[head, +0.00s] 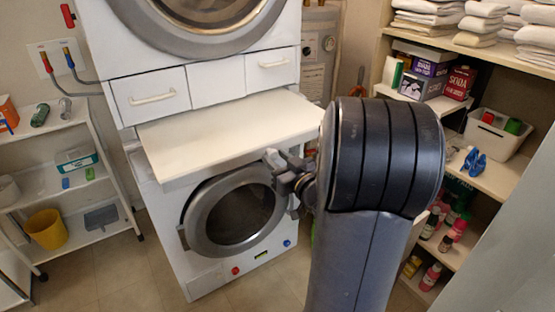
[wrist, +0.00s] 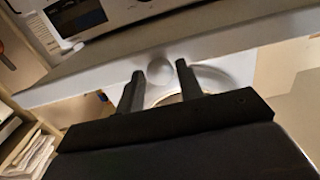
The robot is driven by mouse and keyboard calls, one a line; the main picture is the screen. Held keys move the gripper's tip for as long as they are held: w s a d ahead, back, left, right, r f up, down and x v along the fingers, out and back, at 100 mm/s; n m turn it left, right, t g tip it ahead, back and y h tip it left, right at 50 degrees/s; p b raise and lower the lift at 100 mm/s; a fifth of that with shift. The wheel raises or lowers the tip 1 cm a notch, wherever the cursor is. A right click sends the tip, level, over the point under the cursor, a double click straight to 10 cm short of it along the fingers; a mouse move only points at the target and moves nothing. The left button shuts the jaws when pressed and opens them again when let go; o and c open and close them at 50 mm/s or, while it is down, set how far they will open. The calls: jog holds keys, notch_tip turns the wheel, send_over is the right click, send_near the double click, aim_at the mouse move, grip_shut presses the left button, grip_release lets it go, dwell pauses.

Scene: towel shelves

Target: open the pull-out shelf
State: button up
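The pull-out shelf (head: 225,132) is a flat white board between the two stacked machines. It juts out in front of the lower machine in the head view. In the wrist view its pale front edge (wrist: 90,83) runs slantwise, with a round white knob (wrist: 160,63) on it. My gripper (wrist: 160,70) has its two dark fingers spread, one on each side of the knob near their tips; I cannot tell whether they touch it. In the head view my gripper (head: 276,160) is at the board's front right edge, partly hidden by my arm.
Below the board is the lower machine's round door (head: 235,215). Two drawers with handles (head: 153,97) sit above it. A white rack (head: 75,185) stands left, and shelves with towels, boxes and bottles (head: 482,180) stand right. The floor (head: 125,275) at the front left is clear.

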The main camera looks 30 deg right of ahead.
jog(key=shift+o, duration=1.4)
jog(key=s, duration=1.1)
jog(key=shift+d, duration=0.2)
jog(key=shift+w, duration=0.2)
jog(key=shift+w+a, duration=0.2)
jog(key=shift+w, duration=5.35)
